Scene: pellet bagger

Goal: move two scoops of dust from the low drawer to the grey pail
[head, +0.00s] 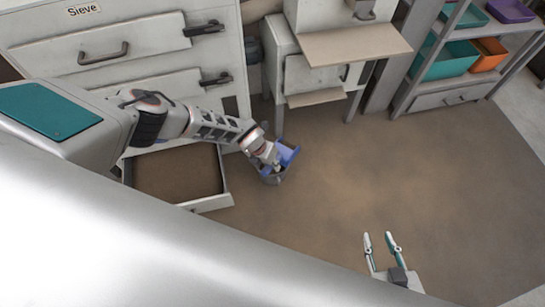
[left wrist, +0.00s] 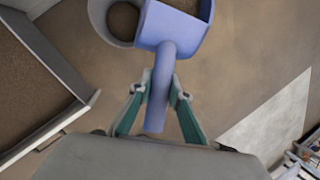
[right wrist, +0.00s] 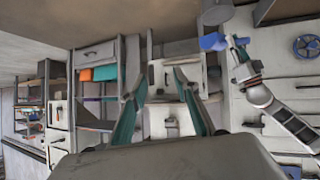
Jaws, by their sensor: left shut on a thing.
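My left gripper (head: 268,153) is shut on the handle of a blue scoop (head: 287,156). In the left wrist view the handle of the scoop (left wrist: 162,75) runs between the fingers, and brown dust shows in its bowl, which the top edge cuts off. The grey pail (head: 272,179) is on the floor just below the scoop, partly hidden. In the left wrist view the pail (left wrist: 98,14) has brown inside, and the scoop overlaps its right rim; I cannot tell if they touch. The low drawer (head: 215,203) is pulled out and holds brown dust. My right gripper (head: 382,244) is open and empty.
A cabinet marked Sieve (head: 150,55) stands above the drawer. A pale machine with a ledge (head: 355,44) stands behind the pail. A shelf (head: 415,85) with teal and orange bins (head: 487,55) is at the back right. The brown floor at centre right is clear.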

